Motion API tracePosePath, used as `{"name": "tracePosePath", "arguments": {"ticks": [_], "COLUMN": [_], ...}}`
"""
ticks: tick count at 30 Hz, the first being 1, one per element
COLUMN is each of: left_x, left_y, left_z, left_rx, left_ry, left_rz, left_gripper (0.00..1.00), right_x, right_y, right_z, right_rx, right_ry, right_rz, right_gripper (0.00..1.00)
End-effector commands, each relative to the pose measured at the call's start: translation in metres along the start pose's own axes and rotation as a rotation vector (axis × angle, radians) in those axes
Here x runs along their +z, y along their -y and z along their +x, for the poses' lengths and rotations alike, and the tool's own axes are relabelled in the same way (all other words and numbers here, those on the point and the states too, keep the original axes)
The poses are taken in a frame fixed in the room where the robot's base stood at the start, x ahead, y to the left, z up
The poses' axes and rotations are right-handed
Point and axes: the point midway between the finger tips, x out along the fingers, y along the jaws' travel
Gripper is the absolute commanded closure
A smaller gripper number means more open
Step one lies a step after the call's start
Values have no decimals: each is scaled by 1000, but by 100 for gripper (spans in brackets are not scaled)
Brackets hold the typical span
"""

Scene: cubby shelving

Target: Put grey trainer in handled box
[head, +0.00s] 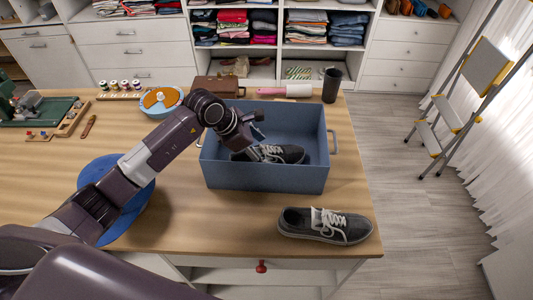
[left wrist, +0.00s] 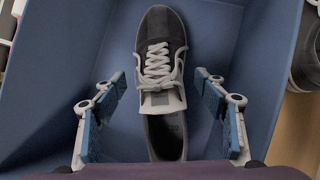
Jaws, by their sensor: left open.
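The blue handled box (head: 265,178) stands on the wooden table, with a metal handle at each end. One grey trainer (head: 288,153) with white laces lies inside it, partly hidden by my left gripper (head: 254,143). In the left wrist view this trainer (left wrist: 160,60) lies on the box floor, toe away from me. My left gripper (left wrist: 158,90) is open, its blue pads on either side of the trainer and apart from it. A second grey trainer (head: 325,226) lies on the table in front of the box, near the right corner. My right gripper is not in view.
A blue round mat (head: 134,207) lies under my left arm. Behind the box are a brown case (head: 219,87), a pink and white roller (head: 285,91) and a dark cup (head: 331,85). A blue-rimmed bowl (head: 161,101) stands left of it. A stepladder (head: 460,100) stands on the floor.

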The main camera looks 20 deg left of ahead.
Motion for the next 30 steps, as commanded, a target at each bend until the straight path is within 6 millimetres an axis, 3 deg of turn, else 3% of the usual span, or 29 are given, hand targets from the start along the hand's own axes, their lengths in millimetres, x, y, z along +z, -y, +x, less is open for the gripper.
{"name": "tracePosePath", "arguments": {"ticks": [6,13,18,30], "left_x": [-2,-1,-1,0], "left_y": [-1,-1,0,0], "left_z": [-48,-84,-94,-94], "left_rx": [5,2,1,0], "left_ry": [0,0,-1,-1], "left_rz": [3,1,0,0], "left_gripper": [34,34,34,34], "right_x": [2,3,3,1], "right_y": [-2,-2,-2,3], "right_z": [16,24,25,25], "right_rx": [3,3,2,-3], "right_ry": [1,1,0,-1], "right_rz": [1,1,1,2], "right_gripper": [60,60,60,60]}}
